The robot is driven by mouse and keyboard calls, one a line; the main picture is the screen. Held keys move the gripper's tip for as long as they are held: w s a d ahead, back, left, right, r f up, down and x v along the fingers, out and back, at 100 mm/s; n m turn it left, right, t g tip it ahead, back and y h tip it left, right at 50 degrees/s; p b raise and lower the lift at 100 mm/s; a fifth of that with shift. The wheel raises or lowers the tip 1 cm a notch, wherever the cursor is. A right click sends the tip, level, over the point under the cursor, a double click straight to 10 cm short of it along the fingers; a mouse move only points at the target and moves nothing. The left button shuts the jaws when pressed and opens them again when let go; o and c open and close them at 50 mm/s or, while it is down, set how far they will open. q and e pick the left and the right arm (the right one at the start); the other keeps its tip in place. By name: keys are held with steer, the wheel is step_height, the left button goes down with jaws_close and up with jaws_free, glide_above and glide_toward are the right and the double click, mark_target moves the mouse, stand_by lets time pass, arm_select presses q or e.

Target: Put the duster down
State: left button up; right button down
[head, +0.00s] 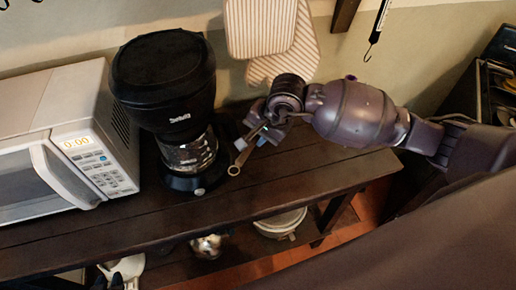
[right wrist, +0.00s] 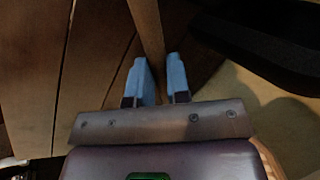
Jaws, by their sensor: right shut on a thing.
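My right gripper (head: 262,133) is above the back of the dark wooden shelf (head: 300,182), just right of the coffee maker. It is shut on the duster's thin wooden handle (head: 241,158), which slants down left and ends in a small ring. In the right wrist view the handle (right wrist: 148,28) runs up from between the blue fingertips (right wrist: 159,78). The duster's head is hidden or out of view.
A black coffee maker (head: 165,80) stands close left of the right gripper, beside a white microwave (head: 60,145). Striped cloths (head: 268,30) hang on the wall behind. The shelf is clear in front and to the right. A pale pot (head: 281,224) sits on the level below.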

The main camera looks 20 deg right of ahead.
mark_target(253, 156)
step_height(253, 156, down, 2)
steer(key=shift+w+f, duration=0.1)
steer(key=shift+f, duration=0.6)
step_height(253, 156, down, 3)
steer(key=shift+f, duration=0.1)
steer(key=shift+w+f, duration=0.1)
steer(key=shift+w, duration=0.05)
steer(key=shift+f, duration=0.15)
steer(key=c, duration=1.5)
jaws_free()
steer(key=shift+f, duration=0.1)
steer(key=shift+c, duration=0.2)
steer(key=o, duration=0.4)
steer(key=shift+o, duration=0.2)
